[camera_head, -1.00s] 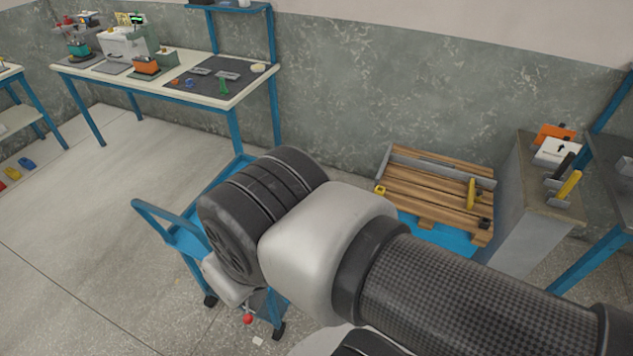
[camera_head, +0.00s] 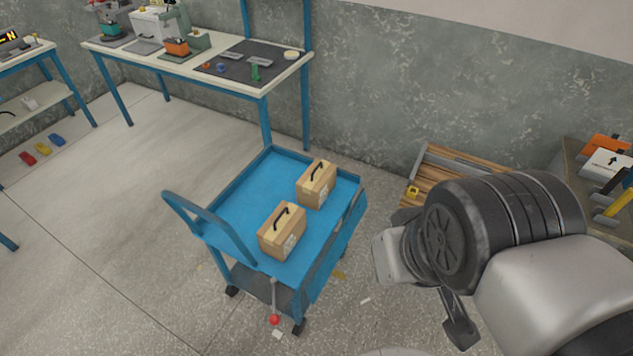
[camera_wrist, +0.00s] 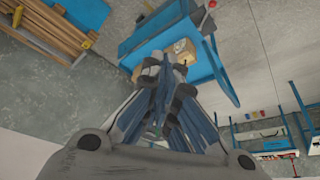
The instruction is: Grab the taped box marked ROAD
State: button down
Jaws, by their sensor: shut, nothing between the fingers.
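Two brown cardboard boxes with black handles on top stand on the blue cart: a nearer box (camera_head: 281,233) and a farther box (camera_head: 316,186). The nearer one shows a pale label on its side. No marking on either can be read, so I cannot tell which says ROAD. My gripper (camera_head: 460,333) hangs to the right of the cart, apart from both boxes and partly hidden by my wrist. In the wrist view my gripper (camera_wrist: 166,68) is shut and empty. One box (camera_wrist: 181,51) shows just beyond the fingers; the other cannot be made out clearly.
The blue cart (camera_head: 239,204) has a raised handle at its left and bare top around the boxes. A wooden pallet (camera_head: 466,174) lies behind my arm by the wall. A workbench (camera_head: 285,77) with devices stands at the back left. Floor left of the cart is clear.

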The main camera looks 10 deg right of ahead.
aim_at(318, 182)
jog(key=u, duration=0.55)
jog(key=i+l+u, duration=0.4)
jog(key=l, duration=0.2)
jog(key=i+l+u, duration=0.45)
jog(key=l, duration=0.3)
jog(key=i+l+u, duration=0.2)
jog(key=l, duration=0.25)
jog(key=k+j, duration=0.05)
